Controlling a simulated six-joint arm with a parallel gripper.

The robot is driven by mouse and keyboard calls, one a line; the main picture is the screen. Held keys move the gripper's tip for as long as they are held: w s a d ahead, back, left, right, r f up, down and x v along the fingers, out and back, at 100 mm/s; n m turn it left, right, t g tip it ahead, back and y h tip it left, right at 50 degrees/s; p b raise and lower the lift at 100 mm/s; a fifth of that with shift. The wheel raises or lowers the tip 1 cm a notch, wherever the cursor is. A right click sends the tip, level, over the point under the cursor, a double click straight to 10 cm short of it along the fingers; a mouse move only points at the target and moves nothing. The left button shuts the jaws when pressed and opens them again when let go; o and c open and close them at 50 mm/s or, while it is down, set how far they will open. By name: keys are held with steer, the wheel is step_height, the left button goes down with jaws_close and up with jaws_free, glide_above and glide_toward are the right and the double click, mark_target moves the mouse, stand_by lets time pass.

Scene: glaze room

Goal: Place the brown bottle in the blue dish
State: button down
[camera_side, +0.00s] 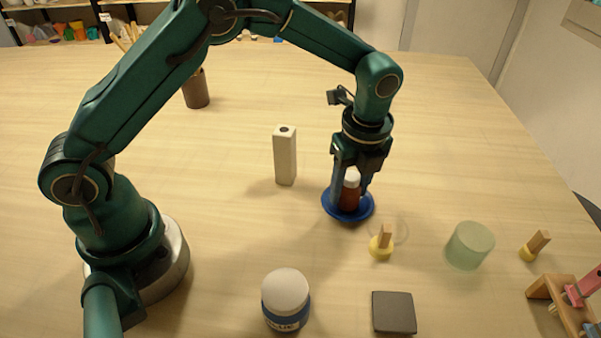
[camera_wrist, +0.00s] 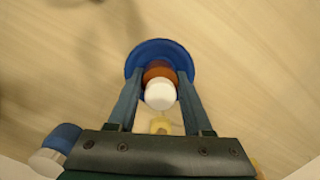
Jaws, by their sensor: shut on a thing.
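The brown bottle (camera_side: 349,194) with a white cap stands upright between the fingers of my gripper (camera_side: 351,190). My gripper points down and is shut on the bottle. The blue dish (camera_side: 333,212) lies on the table right under the bottle, and the bottle's lower end is within the dish's outline. I cannot tell whether the base touches the dish. In the wrist view the white cap of the bottle (camera_wrist: 160,95) shows between the two fingertips (camera_wrist: 160,85), with the blue dish (camera_wrist: 150,46) behind it.
A pale square vase (camera_side: 286,158) stands left of the dish. A yellow-based stamp (camera_side: 381,246), a pale green jar (camera_side: 469,246), a dark square tile (camera_side: 394,312) and a white-lidded glue jar (camera_side: 286,298) stand nearer the front. A wooden rack (camera_side: 562,300) is at right. The table behind is mostly clear.

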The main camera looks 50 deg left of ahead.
mark_target(356, 180)
steer(key=c, duration=0.6)
jaws_free()
steer(key=shift+f, duration=0.1)
steer(key=r, duration=0.3)
steer(key=d+r, duration=0.1)
steer(key=r, duration=0.7)
steer(key=shift+s+d, duration=0.15)
steer(key=shift+s+r, duration=0.15)
steer(key=shift+r, duration=0.55)
steer(key=s+a+r+n+t+h, duration=0.1)
steer(key=s+a+r+n+t, duration=0.1)
steer(key=s+a+r+n, duration=0.6)
steer(key=s+f+n+t, duration=0.3)
steer(key=s+f+n, duration=0.3)
steer(key=s+n, duration=0.3)
steer(key=shift+f+n, duration=0.35)
steer(key=shift+n, duration=1.95)
